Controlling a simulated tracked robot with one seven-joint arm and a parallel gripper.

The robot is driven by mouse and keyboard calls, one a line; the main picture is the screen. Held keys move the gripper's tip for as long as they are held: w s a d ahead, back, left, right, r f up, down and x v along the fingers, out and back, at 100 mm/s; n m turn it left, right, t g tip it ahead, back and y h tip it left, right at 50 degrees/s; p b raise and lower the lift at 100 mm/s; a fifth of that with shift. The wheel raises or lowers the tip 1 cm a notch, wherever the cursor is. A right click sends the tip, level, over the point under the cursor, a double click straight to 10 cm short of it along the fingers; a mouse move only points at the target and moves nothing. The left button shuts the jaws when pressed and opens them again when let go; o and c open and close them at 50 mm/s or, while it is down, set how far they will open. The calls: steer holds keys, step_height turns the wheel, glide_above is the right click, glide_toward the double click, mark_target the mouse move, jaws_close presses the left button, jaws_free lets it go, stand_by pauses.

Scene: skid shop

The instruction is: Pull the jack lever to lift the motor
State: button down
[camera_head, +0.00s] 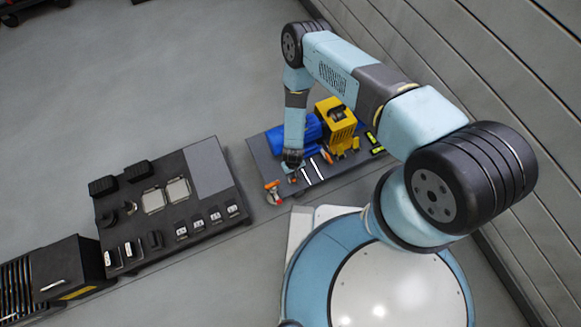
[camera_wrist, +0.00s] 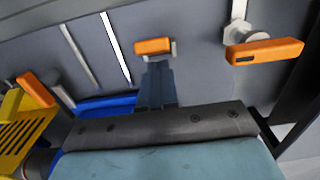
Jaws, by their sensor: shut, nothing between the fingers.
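The blue motor (camera_head: 293,140) lies on a dark grey skid (camera_head: 262,160), beside a yellow housing (camera_head: 336,124). In the wrist view, a blue edge (camera_wrist: 105,103) and part of the yellow housing (camera_wrist: 22,128) show. Three orange handles show there: one (camera_wrist: 153,46) just beyond my fingertips, one (camera_wrist: 265,50) on a round metal fitting at right, and one (camera_wrist: 36,88) by the yellow housing. I cannot tell which is the jack lever. My gripper (camera_wrist: 157,68) is shut and empty, pointing down over the skid's near side; it shows partly in the head view (camera_head: 292,161).
A second dark skid (camera_head: 110,215) with switches and panels stands at left, and a black box (camera_head: 65,268) is beyond it. A grey slatted wall (camera_head: 470,70) runs along the right. Open grey floor (camera_head: 130,80) lies behind the skids.

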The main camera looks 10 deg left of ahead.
steer(key=r, duration=0.5)
steer(key=shift+w+a, duration=0.15)
steer(key=shift+w, duration=0.1)
stand_by(0.5)
